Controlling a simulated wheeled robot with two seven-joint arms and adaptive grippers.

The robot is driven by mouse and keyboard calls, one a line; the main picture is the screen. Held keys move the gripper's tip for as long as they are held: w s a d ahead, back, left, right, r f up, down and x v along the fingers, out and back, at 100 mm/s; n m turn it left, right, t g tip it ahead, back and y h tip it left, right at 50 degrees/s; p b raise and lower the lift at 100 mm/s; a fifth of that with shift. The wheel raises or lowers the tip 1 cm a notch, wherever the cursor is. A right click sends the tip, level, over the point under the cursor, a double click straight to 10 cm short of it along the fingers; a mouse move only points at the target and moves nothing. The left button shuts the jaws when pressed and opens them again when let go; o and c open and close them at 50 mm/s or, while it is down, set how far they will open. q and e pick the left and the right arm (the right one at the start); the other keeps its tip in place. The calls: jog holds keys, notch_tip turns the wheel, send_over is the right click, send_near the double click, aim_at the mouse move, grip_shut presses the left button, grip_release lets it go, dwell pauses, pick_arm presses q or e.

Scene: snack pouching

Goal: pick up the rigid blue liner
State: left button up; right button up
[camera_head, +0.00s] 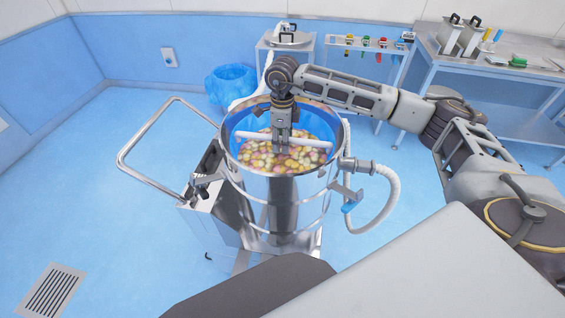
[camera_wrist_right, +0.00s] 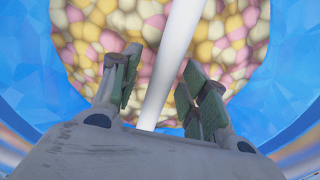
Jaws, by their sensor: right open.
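The blue liner (camera_head: 325,124) lines the inside of the steel drum (camera_head: 275,190) and holds many yellow, pink and white pieces (camera_head: 265,156). It also shows as a faceted blue ring in the right wrist view (camera_wrist_right: 290,62). A white bar (camera_head: 312,142) spans the liner above the pieces. My right gripper (camera_head: 282,150) points down over the middle of the drum. In the right wrist view its two fingers (camera_wrist_right: 160,72) are apart, with the bar (camera_wrist_right: 168,75) running between them. Whether they touch it cannot be told. My left gripper is out of view.
The drum stands on a cart with a tubular handle (camera_head: 150,135) at left and a white hose (camera_head: 391,195) at right. Behind it are a blue-bagged bin (camera_head: 231,82), a small table with a lidded pot (camera_head: 290,38), and a steel bench (camera_head: 480,62). The floor at left is clear.

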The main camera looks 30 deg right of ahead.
dwell(0.4)
grip_shut()
dwell(0.4)
jog(key=shift+w+r, duration=0.1)
